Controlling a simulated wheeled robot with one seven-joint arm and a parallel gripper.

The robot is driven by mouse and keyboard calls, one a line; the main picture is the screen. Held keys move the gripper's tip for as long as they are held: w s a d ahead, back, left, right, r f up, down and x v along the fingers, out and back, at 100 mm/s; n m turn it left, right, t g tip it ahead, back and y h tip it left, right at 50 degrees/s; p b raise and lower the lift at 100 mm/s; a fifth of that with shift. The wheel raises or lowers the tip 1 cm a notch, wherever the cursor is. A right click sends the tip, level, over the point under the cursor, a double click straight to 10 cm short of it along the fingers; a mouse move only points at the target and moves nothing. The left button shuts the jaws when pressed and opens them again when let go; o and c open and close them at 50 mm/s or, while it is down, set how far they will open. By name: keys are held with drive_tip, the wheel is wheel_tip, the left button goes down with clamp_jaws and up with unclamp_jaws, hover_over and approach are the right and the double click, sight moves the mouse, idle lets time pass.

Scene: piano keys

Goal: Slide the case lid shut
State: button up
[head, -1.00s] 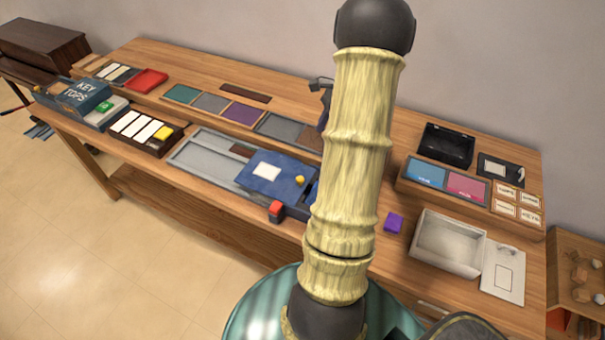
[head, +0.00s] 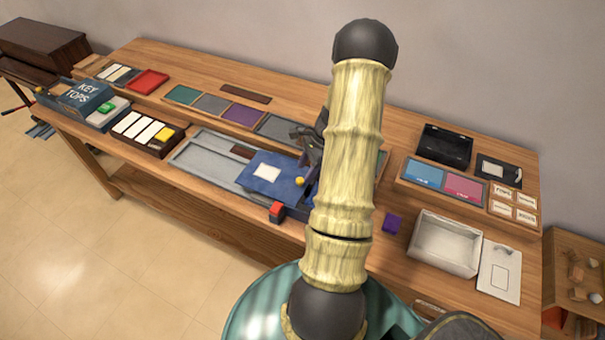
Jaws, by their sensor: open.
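The blue case lid (head: 262,181), with a white label and a yellow knob (head: 299,182) near its right end, lies over a blue case (head: 294,211) at the front of the bench. My arm covers the right end of the case, so I cannot tell how much of it is uncovered. My gripper (head: 304,174) is open, low over the lid's right end close to the knob. The fingers are partly hidden by the arm, and I cannot tell whether they touch the knob.
A grey tray (head: 200,157) extends left of the lid. A purple block (head: 393,223) and an open white box (head: 445,244) sit to the right. A dark tray of white and yellow keys (head: 143,134) is further left.

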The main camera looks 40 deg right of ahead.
sight(301, 180)
drive_tip(key=shift+x, duration=1.75)
drive_tip(key=shift+c, duration=0.5)
clamp_jaws()
drive_tip(key=shift+s, duration=0.1)
